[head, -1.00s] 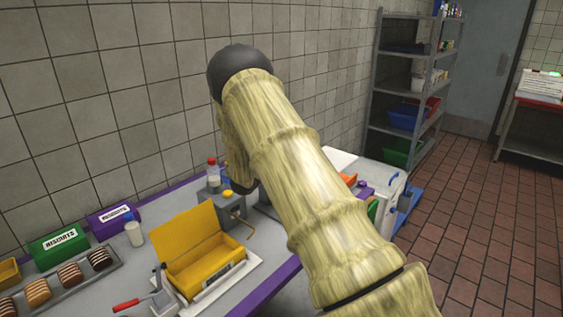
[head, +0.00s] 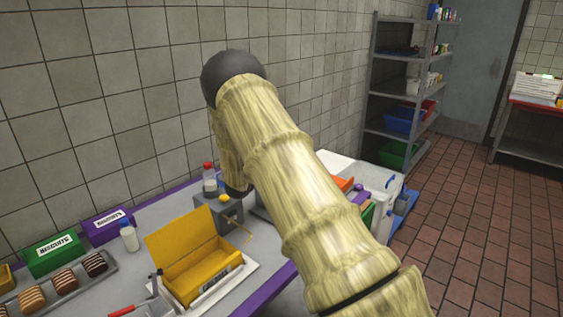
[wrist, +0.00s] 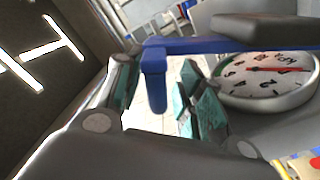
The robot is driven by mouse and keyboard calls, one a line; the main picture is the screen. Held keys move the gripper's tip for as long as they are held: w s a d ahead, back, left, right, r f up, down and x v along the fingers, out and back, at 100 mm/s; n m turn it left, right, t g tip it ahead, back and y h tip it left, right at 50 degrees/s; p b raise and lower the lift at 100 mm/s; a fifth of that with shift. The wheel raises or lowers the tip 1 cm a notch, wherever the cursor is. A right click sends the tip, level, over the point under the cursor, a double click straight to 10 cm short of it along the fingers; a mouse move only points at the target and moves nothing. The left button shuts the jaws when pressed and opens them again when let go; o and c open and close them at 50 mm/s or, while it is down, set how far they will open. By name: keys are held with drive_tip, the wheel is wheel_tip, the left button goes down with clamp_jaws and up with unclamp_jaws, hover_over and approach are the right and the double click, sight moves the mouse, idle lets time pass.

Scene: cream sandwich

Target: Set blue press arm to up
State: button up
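The blue press arm (wrist: 230,46) shows in the wrist view as a blue bar running from upper centre to the right edge. A short blue end piece (wrist: 156,82) hangs down from its left end. My gripper (wrist: 155,85) has teal-padded fingers on either side of this end piece. The fingers stand apart, with gaps visible, so it looks open around the piece. In the head view my own arm hides the gripper, and I cannot make out the press arm there.
A round white dial (wrist: 265,80) with a red needle sits right of my fingers. In the head view, an open yellow box (head: 200,262), a grey device (head: 228,208) and biscuit boxes (head: 52,254) stand on the purple-edged counter. A shelf (head: 372,88) and open floor lie to the right.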

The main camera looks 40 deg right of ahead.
idle(0.6)
drive_tip(key=s+a, duration=0.1)
drive_tip(key=a, duration=1.1)
drive_tip(key=shift+s, duration=0.15)
drive_tip(key=shift+d, duration=0.1)
